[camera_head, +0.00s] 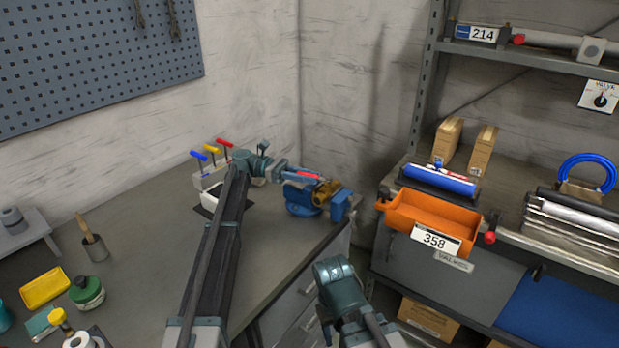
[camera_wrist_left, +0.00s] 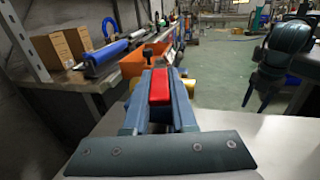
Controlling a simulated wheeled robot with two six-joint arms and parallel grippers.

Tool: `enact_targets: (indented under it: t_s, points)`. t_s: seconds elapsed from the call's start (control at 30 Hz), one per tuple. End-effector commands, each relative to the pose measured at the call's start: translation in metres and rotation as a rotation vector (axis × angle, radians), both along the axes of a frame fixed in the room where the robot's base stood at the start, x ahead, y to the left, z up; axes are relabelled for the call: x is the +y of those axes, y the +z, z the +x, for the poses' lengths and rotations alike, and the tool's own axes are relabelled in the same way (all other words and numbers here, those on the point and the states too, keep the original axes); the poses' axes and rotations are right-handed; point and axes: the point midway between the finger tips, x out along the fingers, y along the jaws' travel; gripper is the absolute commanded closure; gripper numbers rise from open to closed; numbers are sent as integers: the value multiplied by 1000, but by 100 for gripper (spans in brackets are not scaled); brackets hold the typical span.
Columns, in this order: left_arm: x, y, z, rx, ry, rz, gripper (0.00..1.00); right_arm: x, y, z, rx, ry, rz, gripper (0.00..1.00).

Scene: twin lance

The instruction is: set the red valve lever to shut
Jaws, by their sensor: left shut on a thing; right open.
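The red valve lever (camera_head: 309,175) sits above a brass valve (camera_head: 326,192) clamped in a blue vise (camera_head: 300,201) at the bench corner. My left gripper (camera_head: 303,176) is shut on the lever. In the left wrist view, the red lever (camera_wrist_left: 160,86) lies between the two fingers, pointing toward the camera. The fingers hide most of the valve; brass shows at both sides. I cannot tell the lever's angle to the valve body. My right gripper, seen in the left wrist view (camera_wrist_left: 258,101), hangs open and empty, apart from the vise.
An orange bin (camera_head: 432,216) labelled 358 and a blue roll (camera_head: 438,180) stand on the shelf right of the vise. A white card with a dial (camera_head: 600,97) hangs at upper right. Hex keys with coloured handles (camera_head: 211,152) stand behind my left arm. The bench's middle is clear.

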Motion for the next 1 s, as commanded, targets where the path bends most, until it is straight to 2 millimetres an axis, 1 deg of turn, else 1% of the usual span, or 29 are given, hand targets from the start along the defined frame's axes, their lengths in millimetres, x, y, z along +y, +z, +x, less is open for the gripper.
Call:
enact_targets:
  t_s: [0.07, 0.1, 0.23, 0.53, 0.67, 0.87, 1.0]
  points:
    - [0, 0, 0, 0, 1, 0, 100, 0, 0, 0, 0, 0, 0, 50]
    - [0, 0, 0, 0, 1, 0, 68, 0, 0, 0, 0, 0, 0, 50]
    - [0, 0, 0, 0, 1, 0, 45, 0, 0, 0, 0, 0, 0, 50]
    - [0, 0, 0, 0, 1, 0, 45, 0, 0, 0, 0, 0, 0, 50]
    - [0, 4, 0, 0, 1, 0, 45, 0, 4, 0, 0, 0, 0, 50]
    - [0, 18, 0, 0, 1, 0, 45, 0, 19, 0, 0, 0, 0, 50]
    - [0, 36, 0, 0, 1, 0, 45, 0, 36, 0, 0, 0, 0, 50]
